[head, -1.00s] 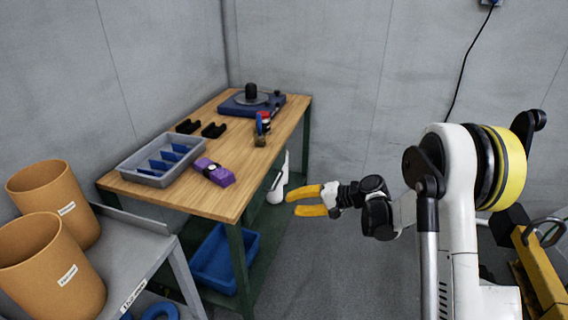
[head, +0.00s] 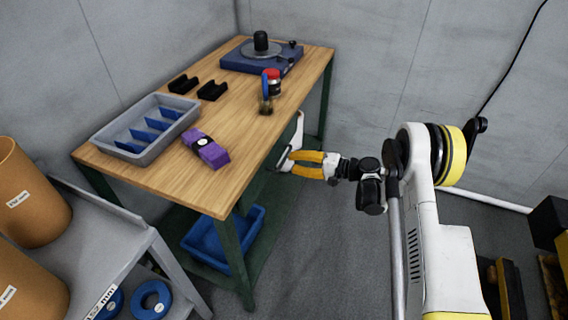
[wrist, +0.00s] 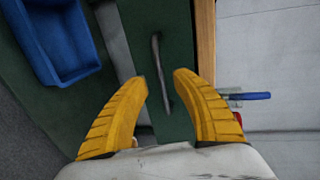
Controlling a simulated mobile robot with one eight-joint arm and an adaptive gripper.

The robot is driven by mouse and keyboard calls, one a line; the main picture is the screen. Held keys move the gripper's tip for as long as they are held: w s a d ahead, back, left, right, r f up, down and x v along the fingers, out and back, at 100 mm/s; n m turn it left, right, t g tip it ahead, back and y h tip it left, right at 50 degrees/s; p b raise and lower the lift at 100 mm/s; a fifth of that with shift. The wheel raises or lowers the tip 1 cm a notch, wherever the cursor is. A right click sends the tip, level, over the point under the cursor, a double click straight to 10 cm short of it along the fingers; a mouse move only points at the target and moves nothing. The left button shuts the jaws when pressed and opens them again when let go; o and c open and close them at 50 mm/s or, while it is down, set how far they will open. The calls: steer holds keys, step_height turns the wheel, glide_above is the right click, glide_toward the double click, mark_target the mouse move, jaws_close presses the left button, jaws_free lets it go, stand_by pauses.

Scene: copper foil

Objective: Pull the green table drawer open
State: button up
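The green drawer front (wrist: 178,45) fills the upper middle of the wrist view, under the wooden table edge. Its thin grey handle bar (wrist: 160,74) runs slightly slanted between my fingertips. My gripper (wrist: 161,82) is open, one yellow finger on each side of the bar. I cannot tell how deep the bar sits between the fingers; no grip on it shows. In the head view my gripper (head: 293,163) is beside the table's long right side, below the top. The drawer front is mostly hidden there by the wooden tabletop (head: 235,130).
The tabletop holds a grey tray (head: 150,155), a purple block (head: 207,152), black holders, a blue device (head: 262,58) and a red-topped item. A blue bin (head: 215,262) sits on the lower shelf. A grey cart (head: 120,245) with brown tubs stands left. Floor right of the table is open.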

mark_target(284, 159)
steer(key=b+x, duration=0.1)
steer(key=x, duration=0.3)
steer(key=shift+a, duration=0.1)
steer(key=shift+w, duration=0.1)
jaws_close()
